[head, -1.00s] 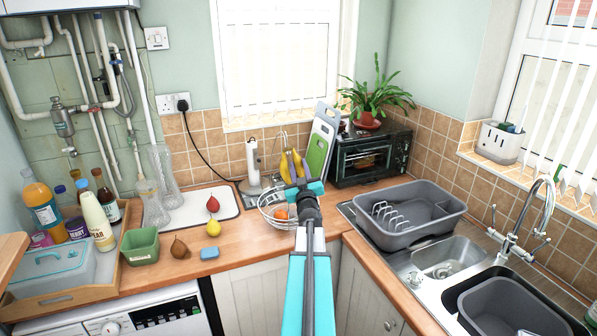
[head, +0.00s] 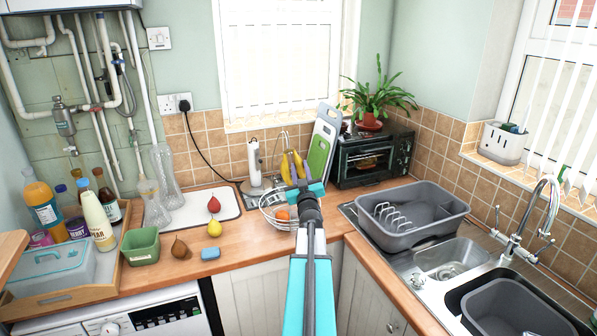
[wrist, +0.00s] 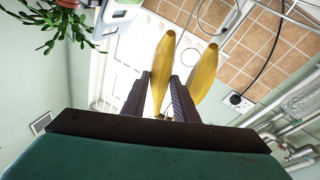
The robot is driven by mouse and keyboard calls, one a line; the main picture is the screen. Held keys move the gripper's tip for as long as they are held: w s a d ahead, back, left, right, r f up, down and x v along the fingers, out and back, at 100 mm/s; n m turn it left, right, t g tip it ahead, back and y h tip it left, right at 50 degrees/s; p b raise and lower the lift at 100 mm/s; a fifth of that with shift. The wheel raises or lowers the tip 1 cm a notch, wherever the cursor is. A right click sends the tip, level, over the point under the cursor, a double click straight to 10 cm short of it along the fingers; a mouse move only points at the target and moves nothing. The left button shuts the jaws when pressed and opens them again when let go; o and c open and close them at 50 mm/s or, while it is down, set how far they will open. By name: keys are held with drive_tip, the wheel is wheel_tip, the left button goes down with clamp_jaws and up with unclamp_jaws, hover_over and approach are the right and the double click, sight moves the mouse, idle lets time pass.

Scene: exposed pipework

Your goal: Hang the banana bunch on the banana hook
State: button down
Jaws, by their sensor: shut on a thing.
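The yellow banana bunch (head: 292,166) is at the back corner, just beyond my gripper (head: 299,182) in the head view. In the wrist view, two bananas (wrist: 205,72) show, and one stands between the fingers of my gripper (wrist: 160,78). The gripper is shut on the bunch. The banana hook (head: 281,143) is a thin metal wire arch rising above the fruit basket (head: 268,209), behind the bananas. Whether the bunch's top touches the hook cannot be told. The gripper body hides part of the bunch and basket.
A green chopping board (head: 319,152) and a black toaster oven (head: 372,157) stand close on the right. A grey dish tub (head: 411,218) is at right.

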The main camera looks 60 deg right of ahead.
drive_tip(key=c, duration=1.3)
unclamp_jaws()
drive_tip(key=shift+c, duration=0.2)
drive_tip(key=shift+a, duration=0.1)
